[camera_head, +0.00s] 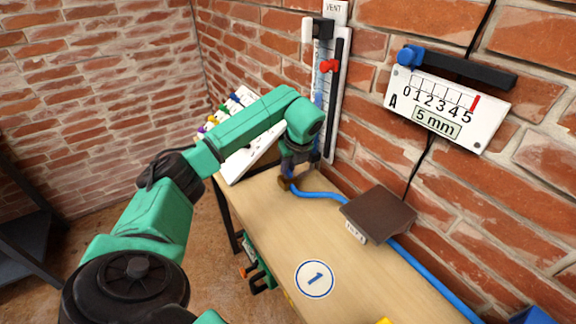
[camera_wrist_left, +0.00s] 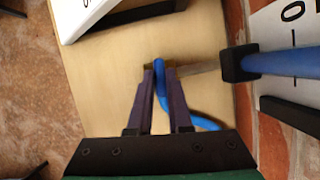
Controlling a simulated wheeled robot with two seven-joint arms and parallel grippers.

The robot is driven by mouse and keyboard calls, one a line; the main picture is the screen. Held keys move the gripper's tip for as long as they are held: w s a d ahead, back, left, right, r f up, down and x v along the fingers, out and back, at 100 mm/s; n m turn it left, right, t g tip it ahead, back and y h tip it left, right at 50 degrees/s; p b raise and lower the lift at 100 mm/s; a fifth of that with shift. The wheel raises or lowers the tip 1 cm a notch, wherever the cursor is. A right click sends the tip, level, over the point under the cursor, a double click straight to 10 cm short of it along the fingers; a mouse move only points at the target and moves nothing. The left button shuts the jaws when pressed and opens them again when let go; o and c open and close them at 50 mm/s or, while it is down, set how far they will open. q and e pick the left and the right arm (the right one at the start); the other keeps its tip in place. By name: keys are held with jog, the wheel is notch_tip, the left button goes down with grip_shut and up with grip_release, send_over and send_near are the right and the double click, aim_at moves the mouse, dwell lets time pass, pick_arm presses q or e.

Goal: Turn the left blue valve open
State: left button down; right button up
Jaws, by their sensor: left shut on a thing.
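The left blue valve shows as a blue lever (camera_wrist_left: 160,68) between my fingers in the left wrist view. In the head view its brownish fitting (camera_head: 285,183) sits at the left end of a blue hose (camera_head: 318,196) on the wooden bench. My left gripper (camera_head: 289,166) points down there at the back of the bench; in the left wrist view its two fingers (camera_wrist_left: 161,82) are shut on the lever. In the head view the gripper mostly hides the lever, so its turn angle cannot be told. My right gripper is not in view.
A gauge (camera_head: 326,85) with a red marker is on the brick wall behind the gripper. A white panel (camera_head: 247,155) with coloured knobs stands left of it. A brown block (camera_head: 378,214) lies over the hose. The bench (camera_head: 270,225) is clear around disc 1 (camera_head: 314,279).

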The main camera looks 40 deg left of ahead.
pick_arm(q)
jog(key=shift+n, duration=0.6)
jog(key=shift+g, duration=0.3)
jog(key=c, duration=0.8)
grip_release()
jog(key=shift+c, duration=0.2)
jog(key=shift+d+r, duration=0.25)
jog(key=shift+r, duration=0.25)
jog(key=p+v, duration=0.3)
jog(key=v, duration=1)
jog(key=shift+r, duration=0.25)
